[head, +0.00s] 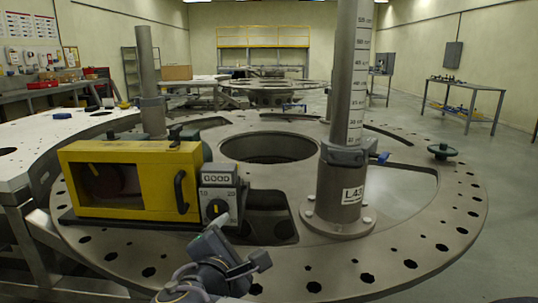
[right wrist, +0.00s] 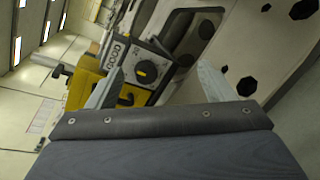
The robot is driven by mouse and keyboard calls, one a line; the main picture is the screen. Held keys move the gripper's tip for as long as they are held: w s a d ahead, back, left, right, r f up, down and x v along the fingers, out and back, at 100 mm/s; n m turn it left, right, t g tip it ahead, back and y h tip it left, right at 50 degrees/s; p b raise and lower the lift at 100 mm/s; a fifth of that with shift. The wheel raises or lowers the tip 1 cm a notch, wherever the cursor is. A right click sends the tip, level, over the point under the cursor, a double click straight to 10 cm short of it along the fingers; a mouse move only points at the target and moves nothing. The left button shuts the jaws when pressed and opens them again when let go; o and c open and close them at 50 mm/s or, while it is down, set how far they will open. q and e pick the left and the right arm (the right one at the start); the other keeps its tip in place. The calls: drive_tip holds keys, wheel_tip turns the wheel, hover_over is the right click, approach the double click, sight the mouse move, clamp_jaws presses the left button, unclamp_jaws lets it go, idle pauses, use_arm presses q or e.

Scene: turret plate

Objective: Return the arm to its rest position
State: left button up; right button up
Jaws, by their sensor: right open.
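My right gripper (head: 242,246) is at the front edge of the round metal turret plate (head: 400,240), in front of the yellow box. In the right wrist view my right gripper (right wrist: 160,84) has its two fingers wide apart with nothing between them. The yellow box (head: 150,165), with a clear window and a black handle, stands on the left of the plate. The dial unit (right wrist: 147,68) also shows beyond the fingers in the right wrist view. My left gripper is out of view.
A tall graduated post (head: 347,110) labelled L43 stands bolted to the plate, right of my gripper. A thinner post (head: 148,80) stands behind the box.

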drive_tip(key=s+d+f+m+g, duration=0.3)
drive_tip(key=d+f+m, duration=0.1)
drive_tip(key=d, duration=0.5)
drive_tip(key=s+d+f+m+g, duration=0.2)
drive_tip(key=d+f+m+g, duration=0.15)
drive_tip(key=d, duration=0.45)
drive_tip(key=s+d+f+m+g, duration=0.3)
drive_tip(key=d+f+m, duration=0.1)
drive_tip(key=d, duration=0.5)
drive_tip(key=s+d+f+m+y, duration=0.1)
drive_tip(key=s+f+m+y, duration=0.2)
drive_tip(key=s+m, duration=0.35)
drive_tip(key=s+f+m+y, duration=0.2)
drive_tip(key=s+m+y, duration=0.1)
drive_tip(key=s+m, duration=0.4)
wheel_tip(320, 180, down, 10)
drive_tip(key=s+b, duration=0.2)
drive_tip(key=b, duration=0.8)
wheel_tip(320, 180, up, 24)
drive_tip(key=p, duration=2.4)
drive_tip(key=shift+w, duration=0.2)
